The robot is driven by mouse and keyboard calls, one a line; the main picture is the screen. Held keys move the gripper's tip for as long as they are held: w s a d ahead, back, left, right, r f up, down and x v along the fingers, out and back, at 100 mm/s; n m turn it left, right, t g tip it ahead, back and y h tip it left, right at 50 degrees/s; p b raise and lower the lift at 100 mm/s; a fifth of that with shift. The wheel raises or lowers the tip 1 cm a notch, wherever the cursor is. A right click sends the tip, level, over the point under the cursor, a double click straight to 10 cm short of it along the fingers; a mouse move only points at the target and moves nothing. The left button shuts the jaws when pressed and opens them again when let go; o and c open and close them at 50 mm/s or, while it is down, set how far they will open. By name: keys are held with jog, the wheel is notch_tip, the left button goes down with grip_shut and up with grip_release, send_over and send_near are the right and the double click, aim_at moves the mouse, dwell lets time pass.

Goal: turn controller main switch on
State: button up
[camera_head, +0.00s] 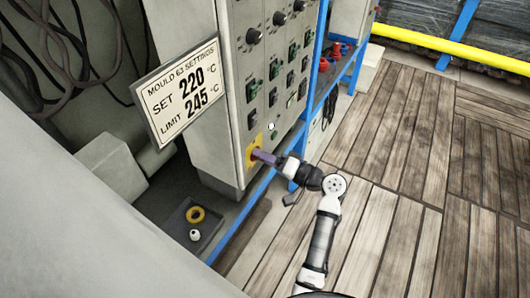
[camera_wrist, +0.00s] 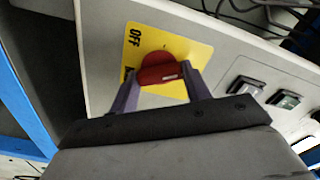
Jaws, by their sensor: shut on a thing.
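The controller (camera_head: 230,75) is a tall grey cabinet in the head view, with knobs and rocker switches on its front. Its main switch is a red rotary handle (camera_wrist: 160,70) on a yellow plate (camera_wrist: 195,52) in the wrist view. The word OFF shows on the plate; a second word is mostly hidden by my gripper. In the head view the yellow plate (camera_head: 252,148) is low on the cabinet front. My gripper (camera_head: 262,156) reaches it from the right, and its two purple fingers (camera_wrist: 158,88) are shut on the red handle, one on each side.
A sign (camera_head: 180,92) reading SET 220 and LIMIT 245 sticks out left of the cabinet. Blue rack posts (camera_head: 313,70) stand to the right. The plank floor (camera_head: 430,150) is clear.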

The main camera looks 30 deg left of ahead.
jog(key=shift+m+p, duration=2.05)
jog(key=shift+m, duration=0.85)
jog(key=o, duration=1)
jog(key=shift+d+f, duration=0.1)
jog(key=shift+d, duration=0.05)
jog(key=d+b, duration=0.3)
jog(key=d, duration=1)
jog(key=shift+w+d+b, duration=0.3)
jog(key=shift+w+b, duration=0.1)
jog(key=shift+w, duration=0.05)
